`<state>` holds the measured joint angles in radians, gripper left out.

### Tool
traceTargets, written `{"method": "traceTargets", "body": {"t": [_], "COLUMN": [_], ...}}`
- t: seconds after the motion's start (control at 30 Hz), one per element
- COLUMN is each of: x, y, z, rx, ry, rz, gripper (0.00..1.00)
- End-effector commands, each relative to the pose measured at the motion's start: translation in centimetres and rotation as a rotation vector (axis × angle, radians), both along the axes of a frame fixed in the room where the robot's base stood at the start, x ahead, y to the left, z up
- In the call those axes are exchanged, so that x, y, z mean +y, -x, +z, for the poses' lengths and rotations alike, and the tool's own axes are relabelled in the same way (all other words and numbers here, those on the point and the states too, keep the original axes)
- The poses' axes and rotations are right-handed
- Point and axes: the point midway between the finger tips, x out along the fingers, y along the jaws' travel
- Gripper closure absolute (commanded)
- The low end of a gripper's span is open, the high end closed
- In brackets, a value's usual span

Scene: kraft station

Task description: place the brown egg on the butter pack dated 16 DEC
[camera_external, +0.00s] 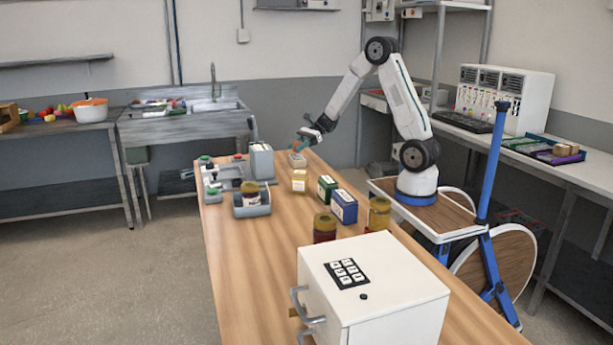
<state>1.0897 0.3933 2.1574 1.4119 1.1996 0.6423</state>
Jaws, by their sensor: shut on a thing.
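My gripper (299,146) is at the far end of the wooden table, pointing down to the left. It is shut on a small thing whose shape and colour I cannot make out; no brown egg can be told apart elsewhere. Just below it a small pale pack or tray (297,161) lies on the table. Nearer along the table stand a yellow pack (299,182), a green pack (327,188) and a blue pack (344,208). Dates on them are too small to read, so I cannot tell which is 16 DEC.
Two jars with brownish lids (325,228) (379,214) stand near the blue pack. A white box with handles (372,290) fills the near end. Grey equipment (228,179) and a jar in a grey holder (251,197) line the left edge. The table's middle left is clear.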

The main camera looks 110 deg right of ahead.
Motion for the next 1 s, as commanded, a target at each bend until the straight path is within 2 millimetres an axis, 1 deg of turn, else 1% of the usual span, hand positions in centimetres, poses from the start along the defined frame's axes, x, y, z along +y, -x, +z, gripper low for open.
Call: {"method": "traceTargets", "body": {"t": [0.03,0.1,0.47,0.5,0.57,0.83,0.9,1.0], "x": [0.0,0.0,0.0,0.0,0.0,0.0,0.0,-0.5], "y": [0.0,0.0,0.0,0.0,0.0,0.0,0.0,0.9], "z": [-0.9,-1.6,-1.9,-2.0,-2.0,-1.9,-1.6,-1.2], "rx": [0.002,0.001,0.0,0.0,0.0,0.0,0.0,-0.001], "ry": [-0.005,-0.003,0.0,0.0,0.0,0.0,0.001,0.001], "rz": [-0.001,-0.001,-0.001,-0.001,-0.001,-0.001,-0.001,-0.003], "gripper": [0.75,0.75,0.75,0.56,0.4,0.4,0.4,0.4]}}
